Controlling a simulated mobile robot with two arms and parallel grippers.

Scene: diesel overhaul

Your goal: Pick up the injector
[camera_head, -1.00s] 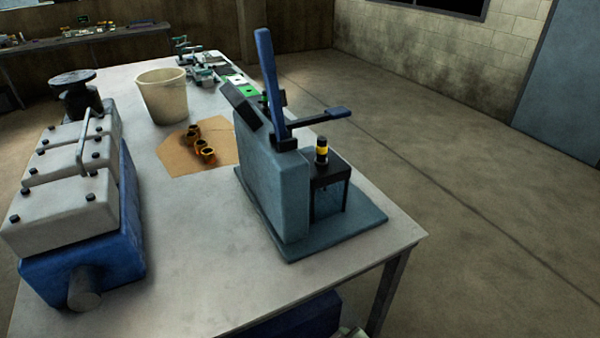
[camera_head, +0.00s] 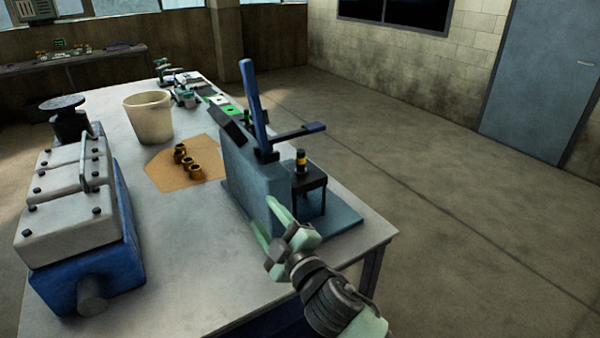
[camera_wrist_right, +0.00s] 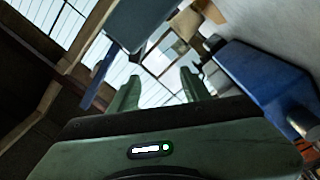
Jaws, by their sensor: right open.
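The injector (camera_head: 301,160), dark with a yellow band, stands upright in the small black stand of the blue-grey test press (camera_head: 250,178) on the table. My right gripper (camera_head: 268,218) is open in front of the press, below and left of the injector, with nothing visible between its fingers. In the right wrist view its two green fingers (camera_wrist_right: 160,92) are apart. The injector cannot be made out in that view. My left gripper is not in view.
A blue engine block with white covers (camera_head: 70,215) is at the left of the table (camera_head: 190,270). A white bucket (camera_head: 148,118) and several brass pieces on brown cardboard (camera_head: 160,178) are behind. The press's blue lever (camera_head: 254,105) rises beside the injector.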

